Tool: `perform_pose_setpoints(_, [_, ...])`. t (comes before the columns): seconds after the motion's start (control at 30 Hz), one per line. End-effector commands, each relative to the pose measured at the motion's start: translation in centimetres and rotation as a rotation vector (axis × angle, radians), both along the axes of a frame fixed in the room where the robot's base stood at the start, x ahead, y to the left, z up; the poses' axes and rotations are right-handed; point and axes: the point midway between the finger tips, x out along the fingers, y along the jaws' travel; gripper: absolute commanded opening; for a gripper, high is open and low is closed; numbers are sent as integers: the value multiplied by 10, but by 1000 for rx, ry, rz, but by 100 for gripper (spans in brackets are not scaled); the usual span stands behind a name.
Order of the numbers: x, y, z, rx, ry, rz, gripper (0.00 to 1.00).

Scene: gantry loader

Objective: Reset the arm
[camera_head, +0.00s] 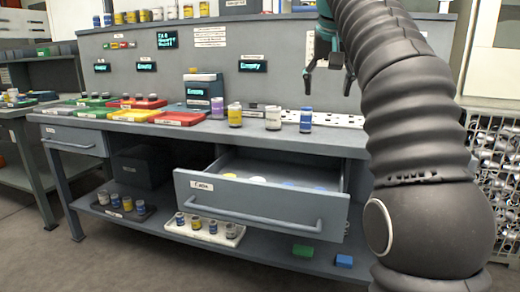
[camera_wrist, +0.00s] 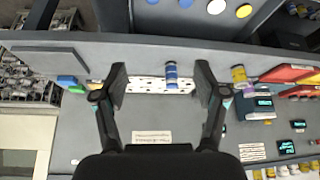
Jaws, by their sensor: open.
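My gripper (camera_head: 329,70) is open and empty, raised in front of the grey back panel (camera_head: 285,85) above the right part of the workbench. In the wrist view my gripper (camera_wrist: 160,88) has its two fingers spread wide. A blue and white jar (camera_wrist: 171,74) shows between them, with clear space to each finger. In the head view that jar (camera_head: 306,120) stands upright on the bench below my gripper. My dark ribbed arm fills the right of the head view and hides part of the bench.
A drawer (camera_head: 262,205) stands pulled out under the bench (camera_head: 340,143), with several round lids inside. Other jars (camera_head: 273,118) stand on the bench top. Red and green trays (camera_head: 180,118) lie at the left. A white tray (camera_head: 205,230) of jars is on the lower shelf.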

Motion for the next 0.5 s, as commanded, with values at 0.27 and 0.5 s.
perform_pose_setpoints(0.27, [25, 4, -43, -12, 20, 46, 72])
perform_pose_setpoints(0.5, [22, 5, -93, -20, 32, 94, 72])
